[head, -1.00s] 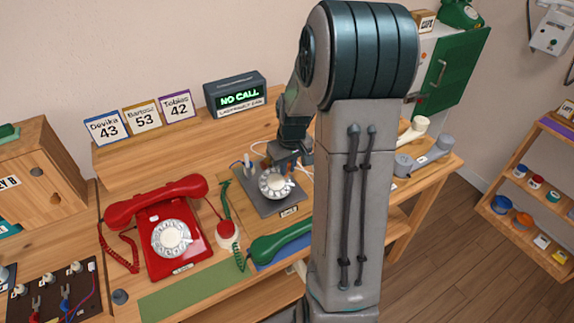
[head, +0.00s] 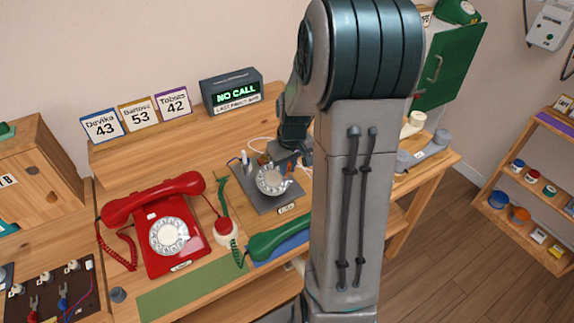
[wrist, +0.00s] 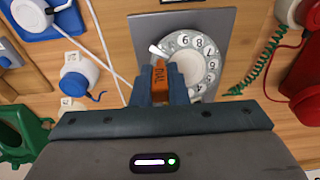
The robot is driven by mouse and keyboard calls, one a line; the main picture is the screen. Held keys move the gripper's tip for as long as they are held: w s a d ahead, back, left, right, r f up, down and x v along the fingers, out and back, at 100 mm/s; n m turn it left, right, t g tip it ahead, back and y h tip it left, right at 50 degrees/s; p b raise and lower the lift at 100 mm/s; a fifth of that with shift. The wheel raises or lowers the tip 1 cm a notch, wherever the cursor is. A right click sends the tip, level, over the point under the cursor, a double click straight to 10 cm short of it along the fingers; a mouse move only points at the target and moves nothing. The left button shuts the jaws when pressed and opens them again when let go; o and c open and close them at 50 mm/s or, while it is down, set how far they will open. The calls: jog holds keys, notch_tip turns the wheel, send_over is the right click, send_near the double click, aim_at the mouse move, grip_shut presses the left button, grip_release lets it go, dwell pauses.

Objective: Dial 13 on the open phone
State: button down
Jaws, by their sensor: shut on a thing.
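The open phone is a dark grey plate (head: 247,182) with a white and silver rotary dial (head: 271,180), lying on the desk; in the wrist view its dial (wrist: 197,62) is partly covered by my gripper. My gripper (head: 285,160) is over the back edge of the dial. In the wrist view its blue fingers (wrist: 162,88) are shut on an orange stick marked DIAL (wrist: 161,73). The stick's white tip (wrist: 157,50) points at the left rim of the dial. I cannot tell whether it touches or sits in a hole.
A red telephone (head: 168,238) stands left of the open phone. A green handset (head: 278,240) lies in front. Name cards (head: 140,112) show Devika 43, Bartosz 53 and Tobias 42. A display (head: 235,97) on the shelf reads NO CALL. My arm hides the desk to the right.

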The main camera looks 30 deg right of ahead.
jog(key=shift+s+r, duration=0.2)
jog(key=shift+r, duration=0.25)
jog(key=shift+w+a+r+p, duration=0.35)
jog(key=shift+w+a, duration=0.25)
jog(key=shift+w, duration=0.1)
jog(key=shift+w+a+r+p, duration=0.2)
jog(key=shift+w+a+r, duration=0.2)
jog(key=shift+w+a, duration=0.25)
jog(key=shift+w+a+r+p, duration=0.35)
jog(key=shift+w+a, duration=0.2)
jog(key=shift+w, duration=0.15)
jog(key=shift+f, duration=0.15)
jog(key=shift+w+f+b, duration=0.25)
jog(key=shift+f+b, duration=0.2)
jog(key=shift+b, duration=0.05)
jog(key=shift+w+f+b, duration=0.15)
jog(key=shift+f+b, duration=0.25)
